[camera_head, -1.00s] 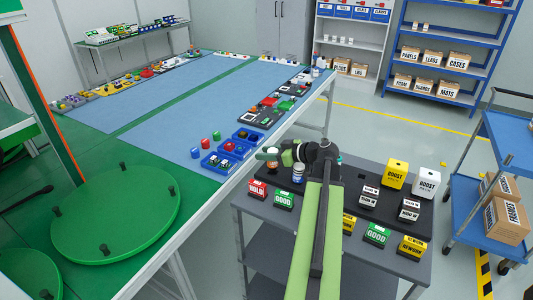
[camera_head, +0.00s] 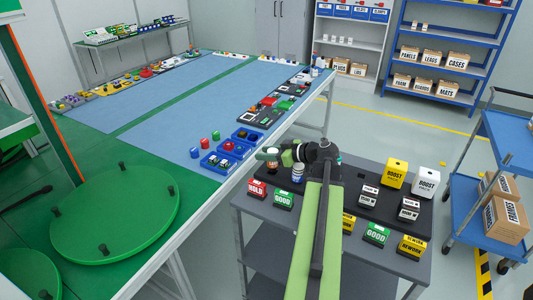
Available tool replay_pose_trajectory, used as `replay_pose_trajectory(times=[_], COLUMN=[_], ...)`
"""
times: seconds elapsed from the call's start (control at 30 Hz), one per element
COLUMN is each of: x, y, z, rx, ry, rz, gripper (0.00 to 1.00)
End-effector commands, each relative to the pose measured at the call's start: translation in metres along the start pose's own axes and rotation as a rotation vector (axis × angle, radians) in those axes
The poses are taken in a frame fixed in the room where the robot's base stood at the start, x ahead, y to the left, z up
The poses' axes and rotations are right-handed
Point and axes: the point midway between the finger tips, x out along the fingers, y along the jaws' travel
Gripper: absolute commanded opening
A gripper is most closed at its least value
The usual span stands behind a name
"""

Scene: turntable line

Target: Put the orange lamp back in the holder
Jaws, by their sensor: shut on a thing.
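My gripper (camera_head: 270,155) is at the end of my green and black arm, above the left back part of the black tray (camera_head: 426,212). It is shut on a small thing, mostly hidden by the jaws. A small dark piece (camera_head: 271,165) shows just under the jaws; I cannot tell its colour well or whether it is the orange lamp. A white and blue bottle (camera_head: 298,174) stands just right of the gripper. I cannot make out the lamp's holder.
Labelled blocks stand on the grey cart: red HOLD (camera_head: 257,189), green GOOD (camera_head: 284,200), yellow REWORK (camera_head: 411,248). Yellow (camera_head: 395,174) and white (camera_head: 425,183) BOOST boxes stand right of my arm. Blue bins (camera_head: 221,161) lie on the long table left. A green turntable (camera_head: 115,215) is farther left.

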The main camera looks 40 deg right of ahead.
Motion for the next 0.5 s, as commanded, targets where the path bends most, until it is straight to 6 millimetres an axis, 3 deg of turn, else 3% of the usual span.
replay_pose_trajectory(times=[0.5], x=[0.0043], y=[-0.0002], z=[0.0107], rx=[0.000], ry=[0.000], rz=[0.000], gripper=[0.00])
